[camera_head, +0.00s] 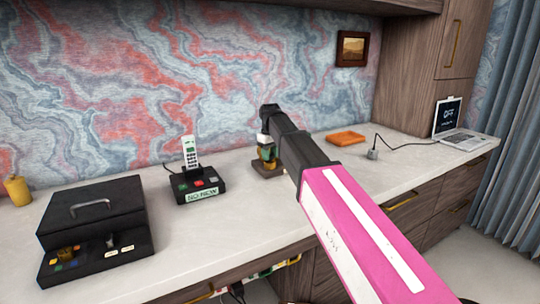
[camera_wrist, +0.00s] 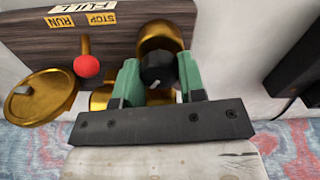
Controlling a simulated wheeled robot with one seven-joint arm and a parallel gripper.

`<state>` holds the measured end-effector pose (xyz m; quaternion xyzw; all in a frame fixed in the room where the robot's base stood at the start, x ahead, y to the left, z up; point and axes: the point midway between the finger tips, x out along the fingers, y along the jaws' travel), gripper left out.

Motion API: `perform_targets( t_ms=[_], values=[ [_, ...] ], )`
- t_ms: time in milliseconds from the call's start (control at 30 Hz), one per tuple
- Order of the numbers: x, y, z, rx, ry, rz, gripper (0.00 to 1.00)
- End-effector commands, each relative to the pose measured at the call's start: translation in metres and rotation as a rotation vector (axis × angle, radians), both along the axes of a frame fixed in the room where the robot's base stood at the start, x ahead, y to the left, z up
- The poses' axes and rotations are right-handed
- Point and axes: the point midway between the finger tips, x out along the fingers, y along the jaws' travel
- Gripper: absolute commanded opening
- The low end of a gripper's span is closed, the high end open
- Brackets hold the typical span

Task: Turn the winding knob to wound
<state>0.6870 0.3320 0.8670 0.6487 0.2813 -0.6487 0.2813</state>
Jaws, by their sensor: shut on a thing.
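The winding knob (camera_wrist: 157,69) is black with a pale pointer mark. In the wrist view it sits in front of a gold cylinder (camera_wrist: 160,36) on a brown wooden base (camera_wrist: 120,36). My gripper (camera_wrist: 158,76) has green fingers on both sides of the knob and is shut on it. In the head view the wooden device (camera_head: 268,171) stands on the desk near the wall, with my gripper (camera_head: 266,150) at it. My arm partly hides the device there, and the knob cannot be made out.
A red ball (camera_wrist: 86,66) and a gold disc (camera_wrist: 40,96) are beside the knob, near RUN, STOP and FULL labels. A phone on a black base (camera_head: 198,187), a black box (camera_head: 95,215), an orange tray (camera_head: 345,138) and a laptop (camera_head: 462,138) are on the desk.

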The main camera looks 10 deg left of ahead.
Motion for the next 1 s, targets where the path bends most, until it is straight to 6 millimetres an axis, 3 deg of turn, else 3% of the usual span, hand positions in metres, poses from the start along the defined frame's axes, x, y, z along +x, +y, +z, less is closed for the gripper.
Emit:
perform_targets(
  t_ms=[500, 1000],
  values=[
    [0.0001, 0.0001, 0.0007, -0.001, 0.001, -0.366, 0.13],
    [0.0001, 0.0001, 0.0007, 0.0, 0.0, -0.451, 0.13]
  ],
)
